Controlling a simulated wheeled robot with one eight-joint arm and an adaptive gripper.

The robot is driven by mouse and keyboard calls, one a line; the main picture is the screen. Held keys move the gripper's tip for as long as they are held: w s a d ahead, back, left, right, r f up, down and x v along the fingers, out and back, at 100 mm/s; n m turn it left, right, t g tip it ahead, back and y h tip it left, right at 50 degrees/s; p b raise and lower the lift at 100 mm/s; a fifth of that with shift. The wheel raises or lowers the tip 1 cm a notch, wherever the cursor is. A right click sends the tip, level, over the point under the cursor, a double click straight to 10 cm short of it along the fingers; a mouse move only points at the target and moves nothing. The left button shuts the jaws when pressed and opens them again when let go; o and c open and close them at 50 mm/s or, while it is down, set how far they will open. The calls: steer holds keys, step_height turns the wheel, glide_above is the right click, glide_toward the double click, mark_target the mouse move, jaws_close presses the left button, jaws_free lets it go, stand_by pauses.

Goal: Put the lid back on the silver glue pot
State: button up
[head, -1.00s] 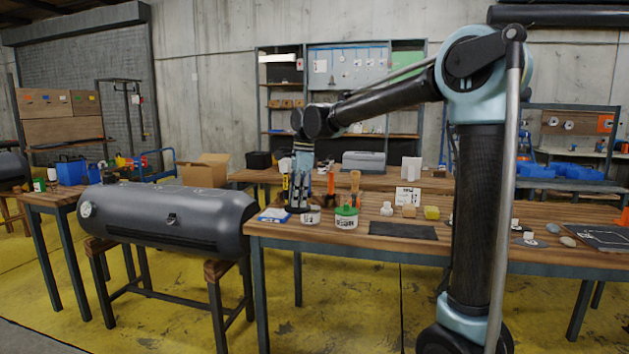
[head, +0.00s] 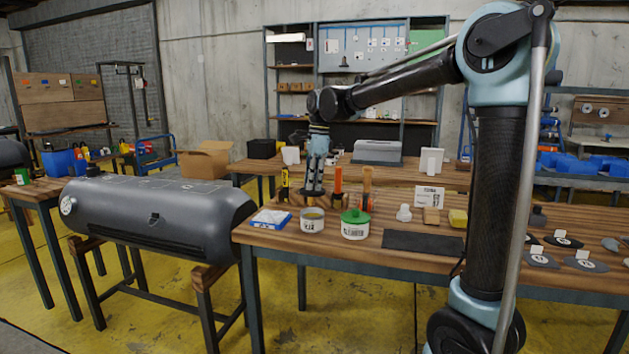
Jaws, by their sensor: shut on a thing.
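The silver glue pot (head: 312,226) stands upright and open near the front left of the workbench, with yellowish contents showing at its top. My gripper (head: 313,190) points down, a little above and behind the pot as seen here, apart from it. It is shut on a dark, flat piece at its fingertips, which looks like the lid; small and partly hidden, its outline is hard to make out. A white pot with a green top (head: 355,226) and a brush stands just right of the silver pot.
A blue-and-white packet (head: 271,219) lies left of the pot. Upright tools, including an orange-handled one (head: 338,180), stand close behind. A dark mat (head: 423,243), white fitting (head: 404,213) and yellow sponge (head: 457,219) lie to the right. A grey boat tube (head: 155,215) rests on trestles at left.

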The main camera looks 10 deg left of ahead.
steer(key=shift+w+f, duration=0.1)
steer(key=shift+f, duration=3.05)
steer(key=shift+f, duration=0.15)
stand_by(0.5)
steer(key=o, duration=1.4)
steer(key=shift+r, duration=3.5)
